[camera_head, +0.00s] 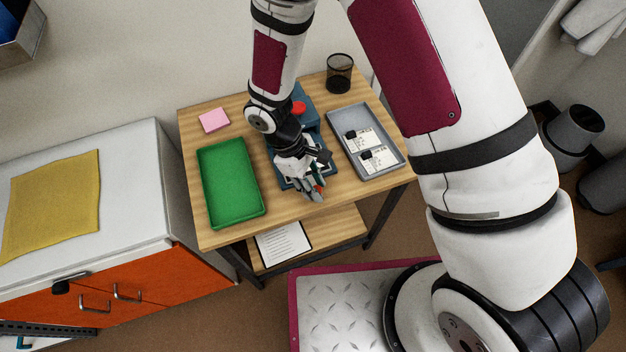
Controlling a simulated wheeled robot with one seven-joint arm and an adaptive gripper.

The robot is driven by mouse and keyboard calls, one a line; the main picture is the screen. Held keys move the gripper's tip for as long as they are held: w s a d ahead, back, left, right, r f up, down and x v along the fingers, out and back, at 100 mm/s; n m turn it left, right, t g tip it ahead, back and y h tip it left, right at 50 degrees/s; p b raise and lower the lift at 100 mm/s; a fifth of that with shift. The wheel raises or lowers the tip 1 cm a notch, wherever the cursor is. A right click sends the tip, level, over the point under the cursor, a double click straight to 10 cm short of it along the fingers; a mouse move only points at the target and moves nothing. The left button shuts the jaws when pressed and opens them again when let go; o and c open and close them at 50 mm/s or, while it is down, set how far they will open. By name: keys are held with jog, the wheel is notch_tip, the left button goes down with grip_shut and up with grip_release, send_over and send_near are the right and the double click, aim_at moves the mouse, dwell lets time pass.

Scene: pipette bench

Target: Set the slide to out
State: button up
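A blue device (309,118) with a red part (298,108) near its back end stands in the middle of the wooden table. My gripper (315,191) is over the device's front end, with its fingers pointing down and to the front. A small bit of red shows at the fingertips. My gripper and wrist hide most of the device's middle and front. I cannot make out the slide or its position, or tell whether my fingers touch or hold anything.
A green tray (204,160) lies left of the device. A grey tray (377,177) with two white cards and black pieces lies right. A pink note pad (214,121) and a black mesh cup (340,73) are at the back. A paper sheet (283,243) lies on the lower shelf.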

jog(key=shift+o, duration=0.8)
jog(key=shift+s, duration=0.15)
jog(key=shift+w+a+r, duration=0.1)
jog(key=shift+w+r, duration=0.1)
jog(key=v, duration=1.1)
jog(key=shift+r, duration=0.3)
jog(key=shift+a, duration=0.1)
